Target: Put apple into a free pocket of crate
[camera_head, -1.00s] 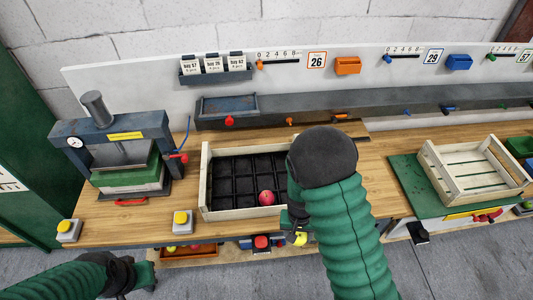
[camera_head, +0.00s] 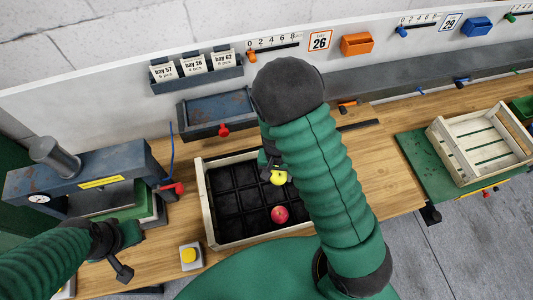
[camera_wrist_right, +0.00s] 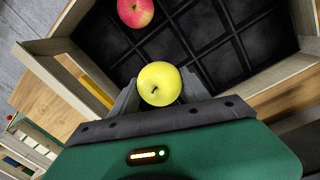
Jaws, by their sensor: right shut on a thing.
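The wooden crate (camera_head: 206,204) with black pockets stands on the bench in the middle of the head view. A red apple (camera_head: 280,214) sits in a front-right pocket; it also shows in the right wrist view (camera_wrist_right: 135,11). My right gripper (camera_head: 272,170) is shut on a yellow apple (camera_head: 278,178) and holds it over the right part of the crate. The right wrist view shows the yellow apple (camera_wrist_right: 159,83) between the fingers, with dark pockets beyond it. My right arm hides the crate's right side. My left gripper (camera_head: 121,268) is at lower left, apart from the crate; its fingers are unclear.
A press (camera_head: 90,185) stands left of the crate and a yellow button box (camera_head: 189,255) at its front left. A blue tray (camera_head: 217,112) is behind it. An empty slatted crate (camera_head: 452,150) lies on a green mat at right. Bare bench lies between the crates.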

